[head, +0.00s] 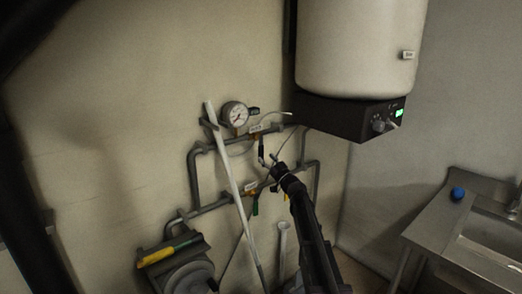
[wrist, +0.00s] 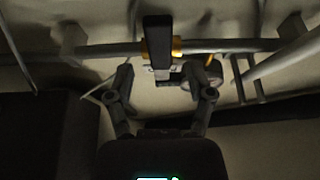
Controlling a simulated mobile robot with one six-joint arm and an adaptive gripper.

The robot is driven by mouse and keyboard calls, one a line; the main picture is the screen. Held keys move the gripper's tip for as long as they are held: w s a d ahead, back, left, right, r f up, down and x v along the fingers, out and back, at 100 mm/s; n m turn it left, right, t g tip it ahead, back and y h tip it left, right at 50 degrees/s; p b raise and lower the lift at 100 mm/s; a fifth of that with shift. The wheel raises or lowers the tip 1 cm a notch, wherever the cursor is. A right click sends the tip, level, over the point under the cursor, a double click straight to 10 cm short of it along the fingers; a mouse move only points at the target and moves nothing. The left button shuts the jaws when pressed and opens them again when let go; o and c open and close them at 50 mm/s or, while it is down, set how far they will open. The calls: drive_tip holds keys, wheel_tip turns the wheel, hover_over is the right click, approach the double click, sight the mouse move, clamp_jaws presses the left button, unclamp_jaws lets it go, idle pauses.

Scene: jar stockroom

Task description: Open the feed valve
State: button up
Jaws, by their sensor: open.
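Two valves sit on the grey wall pipes in the head view. My gripper (head: 277,172) is out in front of the pipes, close to the dark lever. In the wrist view my gripper (wrist: 158,80) is open, with a finger at each side. A dark lever (wrist: 157,35) on a brass-yellow valve body (wrist: 176,45) lies ahead, between the fingers' lines; contact is not clear.
A pressure gauge (head: 235,114) is on the upper pipe. A pale pole (head: 225,160) leans across the pipes at the left. A large tank (head: 355,45) hangs at upper right. A hose reel (head: 185,275) stands low left, a sink counter (head: 440,230) at right.

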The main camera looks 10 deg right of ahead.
sight(262, 153)
drive_tip(key=shift+p+x, duration=0.6)
drive_tip(key=shift+x, duration=1.45)
clamp_jaws()
